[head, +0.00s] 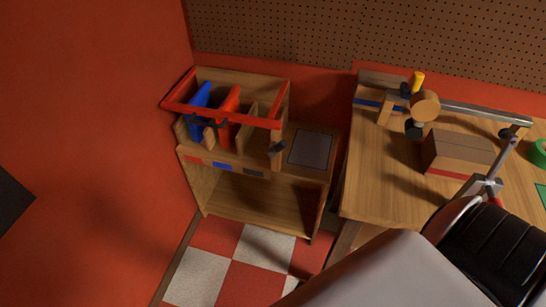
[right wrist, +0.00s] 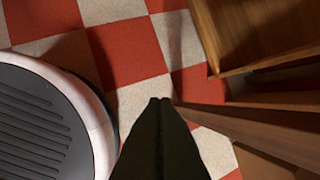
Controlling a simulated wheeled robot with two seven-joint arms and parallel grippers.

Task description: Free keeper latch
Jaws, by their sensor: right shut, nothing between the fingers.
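A wooden rack cabinet (head: 247,190) stands against the red wall in the head view. A red keeper frame (head: 232,118) lies across its top, around upright blue (head: 199,97) and red (head: 229,103) panels in slots. A small dark latch-like piece (head: 277,148) sits at the frame's front right corner; its exact state is too small to tell. My right gripper (right wrist: 160,100) is shut and empty in the right wrist view, pointing down over the checkered floor, apart from the cabinet. It does not show in the head view. My left gripper is in neither view.
A dark pad (head: 310,149) lies on the cabinet's right side. The workbench (head: 385,188) at right carries a brown box (head: 458,153), a metal-bar fixture (head: 480,115) and a green roll (head: 539,152). Wooden edges (right wrist: 260,120) stand right of my right gripper. Floor (head: 232,265) before the cabinet is clear.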

